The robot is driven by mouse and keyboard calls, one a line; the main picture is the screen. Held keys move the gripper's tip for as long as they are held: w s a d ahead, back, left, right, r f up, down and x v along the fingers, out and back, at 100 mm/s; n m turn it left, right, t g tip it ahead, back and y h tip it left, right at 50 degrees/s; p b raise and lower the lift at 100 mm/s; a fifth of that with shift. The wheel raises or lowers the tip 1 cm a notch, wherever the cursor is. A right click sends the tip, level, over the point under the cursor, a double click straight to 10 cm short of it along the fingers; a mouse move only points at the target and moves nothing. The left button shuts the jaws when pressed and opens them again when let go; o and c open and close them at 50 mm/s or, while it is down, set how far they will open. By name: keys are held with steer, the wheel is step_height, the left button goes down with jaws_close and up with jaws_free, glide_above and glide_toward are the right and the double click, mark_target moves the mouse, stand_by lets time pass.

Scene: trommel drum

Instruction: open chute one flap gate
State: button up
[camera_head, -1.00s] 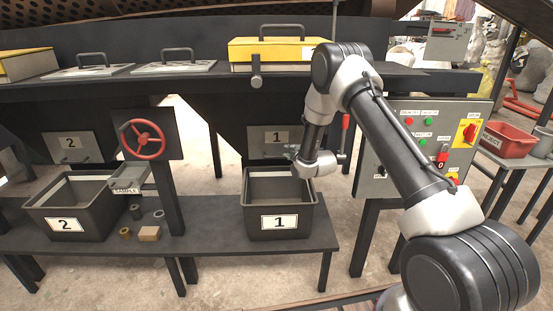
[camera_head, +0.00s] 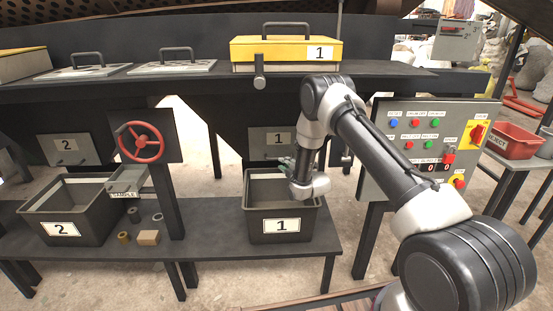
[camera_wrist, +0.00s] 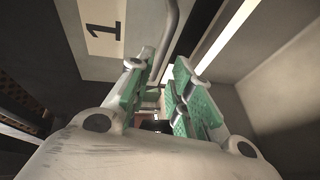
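The chute one flap gate (camera_head: 262,141) is a grey plate labelled 1 under the hopper, above the bin labelled 1. It hangs upright and looks closed. In the wrist view the plate (camera_wrist: 80,60) fills the upper left, with a grey bar handle (camera_wrist: 174,30) standing off it. My gripper (camera_wrist: 160,95) has green-padded fingers spread apart. The handle's lower end reaches toward the gap, close to the left finger; I cannot tell whether they touch. In the head view my gripper (camera_head: 287,163) is just below the flap, its fingers largely hidden by my wrist.
Bin 1 (camera_head: 281,238) stands open on the low bench under my wrist. A control panel (camera_head: 440,150) is to the right, close to my arm. A red handwheel (camera_head: 141,142) and bin 2 (camera_head: 65,232) are at left. A dark post stands between the bins.

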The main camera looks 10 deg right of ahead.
mark_target(279, 146)
steer(key=x, duration=0.7)
steer(key=shift+w+a, duration=0.1)
steer(key=shift+w, duration=0.15)
steer(key=shift+c, duration=0.3)
jaws_close()
